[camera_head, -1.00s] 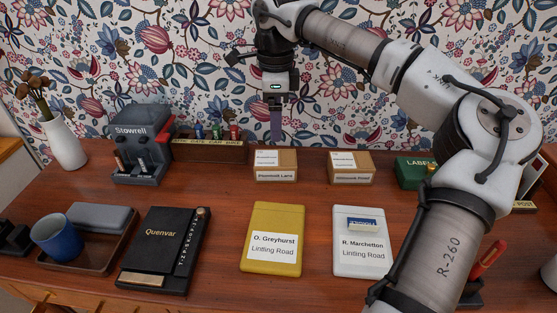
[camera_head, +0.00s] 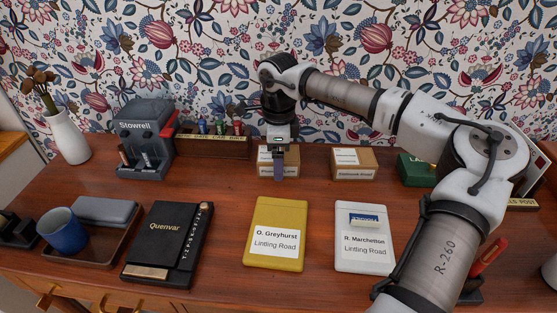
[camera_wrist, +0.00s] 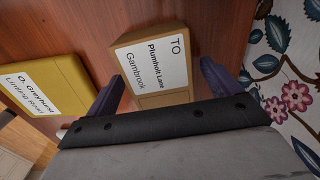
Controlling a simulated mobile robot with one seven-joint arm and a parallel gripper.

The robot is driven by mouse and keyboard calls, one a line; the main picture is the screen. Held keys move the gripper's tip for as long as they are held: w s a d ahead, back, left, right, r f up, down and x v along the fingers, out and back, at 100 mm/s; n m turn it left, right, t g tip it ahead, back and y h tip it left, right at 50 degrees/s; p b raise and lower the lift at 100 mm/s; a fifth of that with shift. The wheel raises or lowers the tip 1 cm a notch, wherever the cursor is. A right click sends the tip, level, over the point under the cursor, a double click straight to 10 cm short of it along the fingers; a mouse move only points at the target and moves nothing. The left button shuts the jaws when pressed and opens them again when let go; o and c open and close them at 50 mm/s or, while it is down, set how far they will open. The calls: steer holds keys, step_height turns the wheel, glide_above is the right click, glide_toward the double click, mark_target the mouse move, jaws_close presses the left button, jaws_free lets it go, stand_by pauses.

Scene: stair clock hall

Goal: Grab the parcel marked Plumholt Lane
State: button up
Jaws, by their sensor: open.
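The parcel marked Plumholt Lane is a small brown box with a white label. In the wrist view the parcel (camera_wrist: 143,55) lies ahead of and between my two fingers, its label reading "TO Plumholt Lane Gambrook". In the head view the parcel (camera_head: 264,163) stands at the back of the desk, partly hidden behind my gripper (camera_head: 279,170). My gripper also shows in the wrist view (camera_wrist: 165,88), with its purple fingers apart and nothing held. I cannot tell whether a finger touches the box.
A similar brown parcel (camera_head: 354,163) stands to the right, with a green box (camera_head: 415,170) beyond. A yellow case (camera_head: 275,234) lies in front. A grey Stowrell device (camera_head: 144,140) and a rack (camera_head: 212,145) stand left. The patterned wall is close behind.

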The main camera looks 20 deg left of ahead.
steer(key=c, duration=1.1)
steer(key=shift+c, duration=0.5)
steer(key=shift+r, duration=0.2)
